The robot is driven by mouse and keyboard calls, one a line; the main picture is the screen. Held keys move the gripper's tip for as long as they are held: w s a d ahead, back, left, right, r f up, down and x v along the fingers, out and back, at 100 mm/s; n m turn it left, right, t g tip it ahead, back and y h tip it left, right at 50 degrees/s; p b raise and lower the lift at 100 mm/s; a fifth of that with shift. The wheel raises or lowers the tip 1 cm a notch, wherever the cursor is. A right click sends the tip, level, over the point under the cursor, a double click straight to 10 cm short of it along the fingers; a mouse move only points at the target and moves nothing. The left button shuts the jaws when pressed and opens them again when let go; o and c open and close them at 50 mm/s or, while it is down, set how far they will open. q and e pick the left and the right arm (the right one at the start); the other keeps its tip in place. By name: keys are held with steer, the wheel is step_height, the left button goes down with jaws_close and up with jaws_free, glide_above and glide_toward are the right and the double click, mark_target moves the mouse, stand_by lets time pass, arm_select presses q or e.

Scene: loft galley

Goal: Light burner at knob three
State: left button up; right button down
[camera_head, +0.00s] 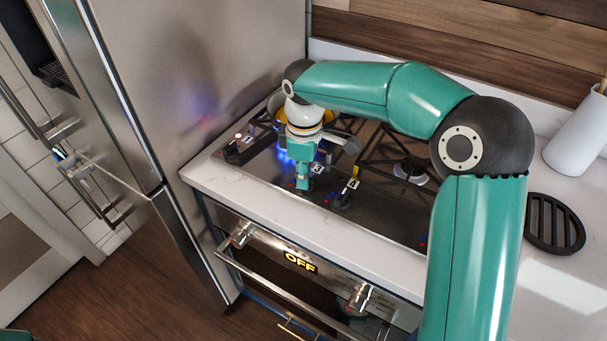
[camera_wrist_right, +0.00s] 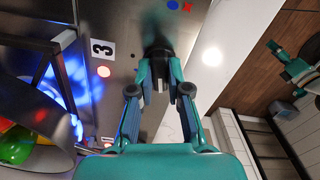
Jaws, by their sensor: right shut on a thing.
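My right gripper (camera_head: 303,184) points down at the front strip of the black cooktop (camera_head: 262,165), shut on a dark knob (camera_wrist_right: 157,45). In the wrist view the knob sits between the fingertips, beside a label with the number 3 (camera_wrist_right: 102,48) and a red dot. The gripper hides most of the knob in the head view, so its turn is hard to read. Blue flame (camera_wrist_right: 68,85) glows at the burner beside it; the head view shows blue glow (camera_head: 284,157) behind the gripper.
A pan with green, yellow and red items (camera_wrist_right: 18,140) stands over the flame. Another knob (camera_head: 343,200) sits to the right. A steel fridge (camera_head: 200,70) rises on the left. The oven display (camera_head: 300,262) reads OFF. A round black trivet (camera_head: 556,222) lies on the right counter.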

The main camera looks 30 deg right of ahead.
steer(key=m, duration=0.4)
steer(key=shift+m, duration=0.4)
steer(key=shift+m+p, duration=0.3)
steer(key=shift+m, duration=1.7)
steer(key=c, duration=1.1)
jaws_free()
step_height(320, 180, up, 12)
